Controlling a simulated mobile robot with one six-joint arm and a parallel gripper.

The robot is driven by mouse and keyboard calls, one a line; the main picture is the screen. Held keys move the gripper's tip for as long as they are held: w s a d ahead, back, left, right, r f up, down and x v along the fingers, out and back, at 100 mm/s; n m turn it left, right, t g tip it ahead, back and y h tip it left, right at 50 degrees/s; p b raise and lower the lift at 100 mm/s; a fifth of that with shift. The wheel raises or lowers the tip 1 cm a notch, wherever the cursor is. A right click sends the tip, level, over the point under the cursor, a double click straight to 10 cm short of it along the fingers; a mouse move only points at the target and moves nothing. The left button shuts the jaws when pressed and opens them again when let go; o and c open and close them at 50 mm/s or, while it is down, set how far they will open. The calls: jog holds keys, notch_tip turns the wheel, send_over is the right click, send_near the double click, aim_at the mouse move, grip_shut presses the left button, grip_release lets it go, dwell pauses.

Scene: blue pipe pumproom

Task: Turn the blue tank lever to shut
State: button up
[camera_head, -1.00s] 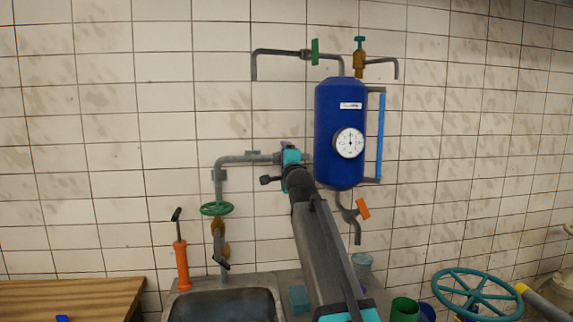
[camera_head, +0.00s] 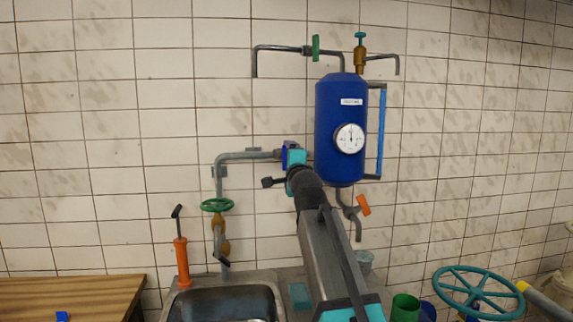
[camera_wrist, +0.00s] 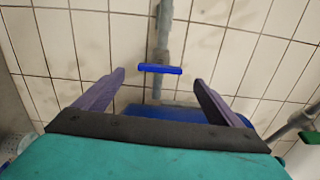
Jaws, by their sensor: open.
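The blue tank (camera_head: 340,125) with a round white gauge (camera_head: 350,138) hangs on the tiled wall. The blue lever (camera_wrist: 160,69) lies crosswise on a grey pipe in the wrist view. My gripper (camera_wrist: 159,77) is open, with one purple finger on each side of the lever's ends and clear gaps to both. I cannot tell whether the lever lies level with the fingertips or a little beyond them. The tank's blue body also shows below the lever in the wrist view (camera_wrist: 178,112).
A green hand wheel (camera_head: 217,205) sits on the pipe at left, above a metal sink (camera_head: 225,300). An orange-handled valve (camera_head: 363,205) is under the tank. A large teal wheel (camera_head: 478,290) stands at lower right. The wall left of the pipes is bare.

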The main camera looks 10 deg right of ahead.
jog(key=s+b, duration=0.1)
jog(key=s, duration=0.6)
jog(key=shift+s, duration=0.3)
jog(key=shift+s, duration=0.1)
